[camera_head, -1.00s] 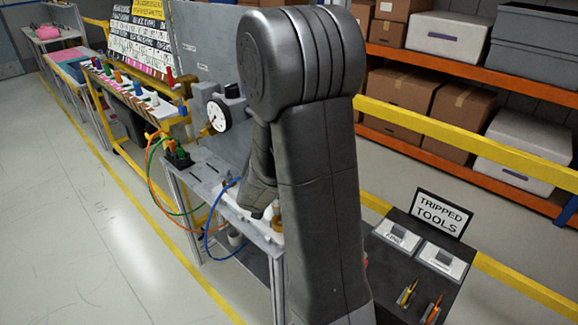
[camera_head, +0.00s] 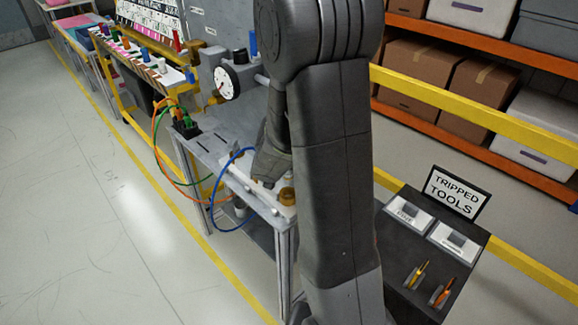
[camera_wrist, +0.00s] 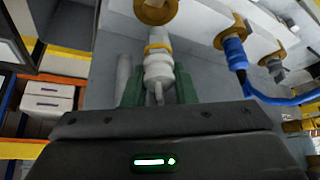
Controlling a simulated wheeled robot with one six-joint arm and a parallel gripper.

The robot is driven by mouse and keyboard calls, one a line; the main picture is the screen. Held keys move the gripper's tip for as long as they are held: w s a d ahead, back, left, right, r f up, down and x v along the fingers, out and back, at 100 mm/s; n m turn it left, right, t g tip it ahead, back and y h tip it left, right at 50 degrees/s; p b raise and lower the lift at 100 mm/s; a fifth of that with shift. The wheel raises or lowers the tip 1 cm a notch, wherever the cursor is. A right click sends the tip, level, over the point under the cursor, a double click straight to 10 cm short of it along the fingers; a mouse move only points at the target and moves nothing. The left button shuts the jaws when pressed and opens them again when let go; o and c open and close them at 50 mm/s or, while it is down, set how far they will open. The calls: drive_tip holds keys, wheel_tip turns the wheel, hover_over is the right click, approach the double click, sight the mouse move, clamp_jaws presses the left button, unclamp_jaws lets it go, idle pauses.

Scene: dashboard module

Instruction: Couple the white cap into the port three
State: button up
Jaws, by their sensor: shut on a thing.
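My gripper (camera_wrist: 158,88) shows its two green fingers in the wrist view, shut on the white cap (camera_wrist: 158,68). The cap has a yellowish ring near its far end and points toward a brass port (camera_wrist: 155,10) at the top of the picture. The cap's far end meets the port's edge in the picture; I cannot tell whether it touches or enters. No port number is readable. In the head view my arm hides the gripper tips and the cap, close to the white port panel (camera_head: 240,180).
Right of the cap, a blue plug (camera_wrist: 234,52) with a blue hose sits in another brass port. A grey fitting (camera_wrist: 275,68) is farther right. A dark tool stand (camera_head: 405,245) is at right.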

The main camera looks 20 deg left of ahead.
drive_tip(key=shift+f+b, duration=1.1)
drive_tip(key=shift+f, duration=0.5)
drive_tip(key=shift+f+b, duration=1.25)
drive_tip(key=shift+b, duration=0.25)
drive_tip(key=shift+f+b, duration=0.6)
drive_tip(key=shift+b, duration=0.1)
drive_tip(key=shift+r, duration=0.1)
drive_tip(key=shift+r+p, duration=2.3)
drive_tip(key=shift+r, duration=0.7)
